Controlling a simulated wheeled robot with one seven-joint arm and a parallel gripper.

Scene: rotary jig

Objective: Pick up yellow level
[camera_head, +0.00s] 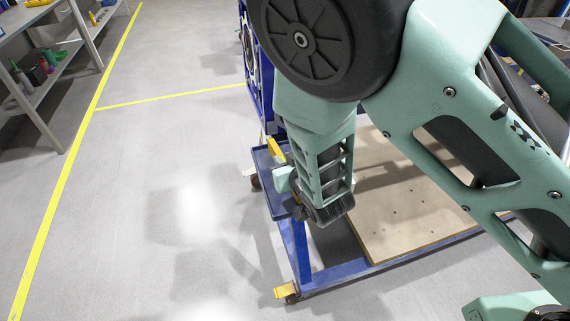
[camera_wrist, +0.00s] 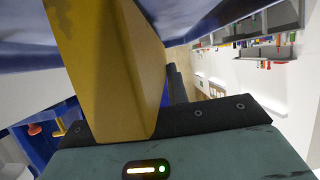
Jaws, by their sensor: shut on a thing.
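The yellow level (camera_head: 275,149) shows in the head view above the small blue tray at the left side of the blue jig frame. In the wrist view the level (camera_wrist: 105,70) is a large yellow bar right in front of the teal gripper body, filling the left middle. My gripper (camera_head: 279,174) is shut on the level, partly hidden behind my wrist in the head view. Much of the level and the fingertips are hidden. I cannot tell whether the level still touches the tray.
The blue tray (camera_head: 262,160) is fixed to the blue jig frame (camera_head: 300,253), close beside my gripper. A wooden board (camera_head: 400,225) lies on the frame at the right. Shelving (camera_head: 38,92) with several items stands at the far left. The grey floor between is clear, with yellow tape lines.

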